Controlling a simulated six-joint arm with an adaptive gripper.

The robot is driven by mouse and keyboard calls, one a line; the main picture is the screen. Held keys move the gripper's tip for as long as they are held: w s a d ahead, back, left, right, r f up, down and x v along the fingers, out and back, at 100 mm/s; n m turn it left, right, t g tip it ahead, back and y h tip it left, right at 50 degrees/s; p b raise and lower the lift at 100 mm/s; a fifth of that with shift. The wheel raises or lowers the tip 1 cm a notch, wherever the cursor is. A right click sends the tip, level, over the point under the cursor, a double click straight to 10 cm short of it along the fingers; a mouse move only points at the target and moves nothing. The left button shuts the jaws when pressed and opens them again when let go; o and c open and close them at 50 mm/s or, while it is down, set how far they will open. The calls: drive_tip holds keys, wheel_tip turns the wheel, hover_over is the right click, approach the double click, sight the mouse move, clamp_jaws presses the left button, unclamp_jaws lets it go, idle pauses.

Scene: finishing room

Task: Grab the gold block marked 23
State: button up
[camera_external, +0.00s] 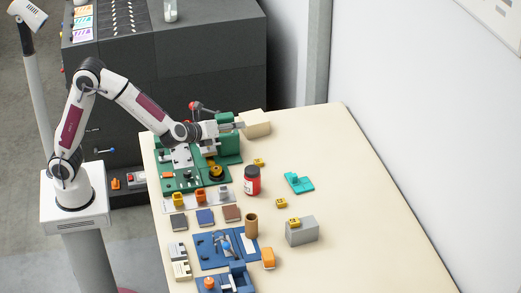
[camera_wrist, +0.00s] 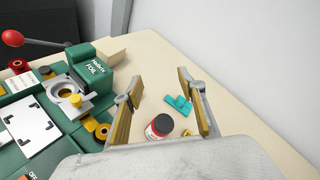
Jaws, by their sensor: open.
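Small gold blocks show in the external view: one (camera_external: 259,162) behind the red jar, one (camera_external: 281,203) on the bare table right of it, and one (camera_external: 294,222) on top of a grey block. Their marks are too small to read, so I cannot tell which is 23. My gripper (camera_external: 236,126) is open and empty, raised beside the green machine at the back of the table, away from these blocks. In the wrist view its fingers (camera_wrist: 159,84) are spread, with a gold block (camera_wrist: 187,133) low between them, partly hidden by the gripper body.
A red jar (camera_external: 252,181) with a dark lid and a teal piece (camera_external: 298,182) stand near the blocks. The green foil machine (camera_external: 228,147) and a beige block (camera_external: 255,123) are close to my gripper. The table's right side (camera_external: 365,200) is clear.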

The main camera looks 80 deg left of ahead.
drive_tip(key=w+d+f+m+t+h, duration=0.2)
drive_tip(key=w+d+f+m+h, duration=0.1)
drive_tip(key=w+d+f+m, duration=0.55)
drive_tip(key=m+h, duration=0.4)
approach(281, 201)
drive_tip(key=shift+w+d+r, duration=0.1)
drive_tip(key=shift+w+r, duration=0.05)
drive_tip(key=shift+w, duration=0.2)
drive_tip(key=shift+w+d+r, duration=0.15)
drive_tip(key=shift+w, duration=0.25)
drive_tip(key=shift+w, duration=0.15)
drive_tip(key=shift+x, duration=1.15)
drive_tip(key=shift+a+f, duration=0.1)
drive_tip(key=shift+w+a+f, duration=0.1)
drive_tip(key=shift+w+f, duration=0.4)
drive_tip(key=shift+w, duration=0.25)
drive_tip(key=shift+w+f, duration=0.5)
drive_tip(key=shift+w, duration=0.25)
drive_tip(key=shift+x, duration=0.85)
